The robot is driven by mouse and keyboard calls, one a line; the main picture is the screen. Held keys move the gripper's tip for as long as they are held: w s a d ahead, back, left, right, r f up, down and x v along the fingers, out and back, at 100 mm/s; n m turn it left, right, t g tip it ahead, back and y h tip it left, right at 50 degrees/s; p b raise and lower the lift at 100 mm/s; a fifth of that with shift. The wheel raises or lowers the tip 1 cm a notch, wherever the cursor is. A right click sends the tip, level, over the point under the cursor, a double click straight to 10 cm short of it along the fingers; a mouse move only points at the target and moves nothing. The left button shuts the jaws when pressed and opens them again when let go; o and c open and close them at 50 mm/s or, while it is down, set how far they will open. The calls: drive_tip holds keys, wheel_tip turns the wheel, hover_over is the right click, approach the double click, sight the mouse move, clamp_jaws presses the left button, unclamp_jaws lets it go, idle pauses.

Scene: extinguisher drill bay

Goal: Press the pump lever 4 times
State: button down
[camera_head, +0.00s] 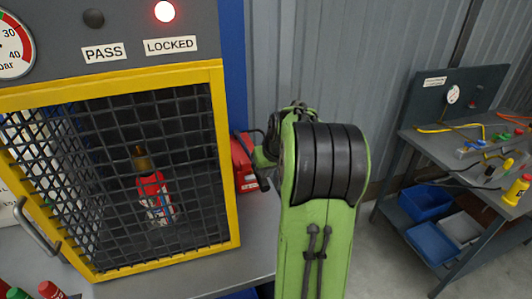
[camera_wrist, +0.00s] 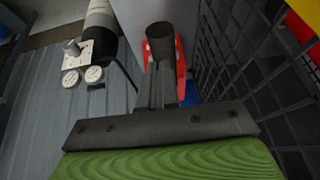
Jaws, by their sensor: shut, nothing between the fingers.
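A red pump unit (camera_head: 243,165) stands on the bench just right of the cage, partly hidden by my arm. In the wrist view its red part (camera_wrist: 181,66) shows behind a black cylindrical grip (camera_wrist: 160,40), which looks like the pump lever's end. My gripper (camera_wrist: 160,72) is shut and empty, its fingers pointing at that grip. I cannot tell whether they touch it. In the head view my fingers are mostly hidden behind my wrist. The LOCKED lamp (camera_head: 164,11) glows red; the PASS lamp (camera_head: 93,18) is dark. A pressure gauge (camera_head: 12,48) is partly cut off.
A yellow-framed mesh cage (camera_head: 230,165) with a red extinguisher (camera_head: 153,195) inside stands left of my arm. The wrist view shows two small gauges (camera_wrist: 82,76) by a cylinder. A side bench (camera_head: 460,150) with blue bins (camera_head: 427,203) stands right, beyond open floor.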

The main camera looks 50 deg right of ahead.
drive_tip(key=p+v, duration=0.2)
drive_tip(key=v, duration=1.1)
drive_tip(key=shift+d, duration=0.3)
drive_tip(key=shift+w+r, duration=0.1)
drive_tip(key=shift+r, duration=0.05)
drive_tip(key=w+d+r+g+y+p, duration=0.1)
drive_tip(key=w+d+r+g+p, duration=0.15)
drive_tip(key=w+r+p, duration=0.65)
drive_tip(key=s+x, duration=0.2)
drive_tip(key=x, duration=1)
drive_tip(key=shift+s+f+b, duration=0.3)
drive_tip(key=shift+b, duration=0.05)
